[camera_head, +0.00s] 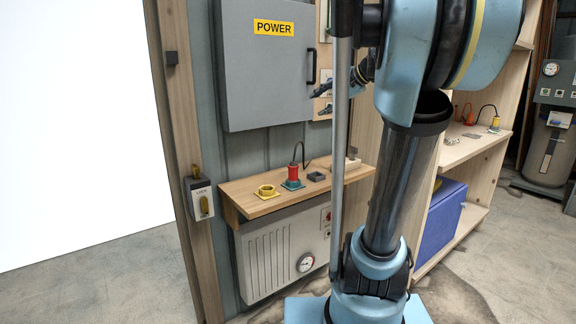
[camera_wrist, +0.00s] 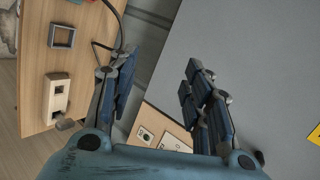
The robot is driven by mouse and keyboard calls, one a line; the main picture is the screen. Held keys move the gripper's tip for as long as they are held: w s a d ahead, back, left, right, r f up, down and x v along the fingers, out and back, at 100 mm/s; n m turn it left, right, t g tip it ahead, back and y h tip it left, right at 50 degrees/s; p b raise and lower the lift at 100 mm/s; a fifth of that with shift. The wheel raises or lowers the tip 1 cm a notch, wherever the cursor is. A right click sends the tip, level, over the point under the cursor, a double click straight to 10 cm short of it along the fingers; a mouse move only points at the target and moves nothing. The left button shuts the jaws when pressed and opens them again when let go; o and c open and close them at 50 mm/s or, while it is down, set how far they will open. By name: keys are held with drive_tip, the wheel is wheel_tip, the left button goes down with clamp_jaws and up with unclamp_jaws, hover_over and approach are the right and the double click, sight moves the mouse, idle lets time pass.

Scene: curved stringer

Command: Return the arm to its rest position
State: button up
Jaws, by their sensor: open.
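My blue arm (camera_head: 398,180) rises in front of the wooden shelving, and its upper links fill the top right of the head view. My gripper (camera_head: 335,84) is partly hidden behind the arm, near the right edge of the grey POWER cabinet (camera_head: 262,90). In the wrist view my gripper (camera_wrist: 160,82) has its two dark blue fingers spread apart with nothing between them. The cabinet's grey face (camera_wrist: 260,60) lies beside the right finger there, and the wooden ledge (camera_wrist: 90,30) lies on the left. I cannot tell whether a finger touches the cabinet.
The ledge (camera_head: 238,196) holds a yellow ring (camera_head: 267,191), a red plug (camera_head: 293,173) in a teal base and a dark square frame (camera_head: 316,177). A pale socket block (camera_wrist: 58,96) is near my left finger. A blue bin (camera_head: 445,217) sits in the shelving. The floor at left is clear.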

drive_tip(key=s+d+f+n+g+h, duration=0.1)
drive_tip(key=s+d+f+n+h, duration=0.1)
drive_tip(key=s+f, duration=0.7)
drive_tip(key=s+d+f+n+g+h, duration=0.2)
drive_tip(key=s+f+n+h, duration=0.1)
drive_tip(key=s+f, duration=0.7)
drive_tip(key=s+d+f+n+g+h, duration=0.2)
drive_tip(key=s+f, duration=0.7)
drive_tip(key=f, duration=0.7)
drive_tip(key=shift+s+d+n+h, duration=0.3)
drive_tip(key=shift+d+n+h, duration=0.1)
drive_tip(key=shift+n+h, duration=0.25)
drive_tip(key=shift+w+f, duration=0.15)
drive_tip(key=shift+w, duration=0.35)
drive_tip(key=shift+o, duration=0.2)
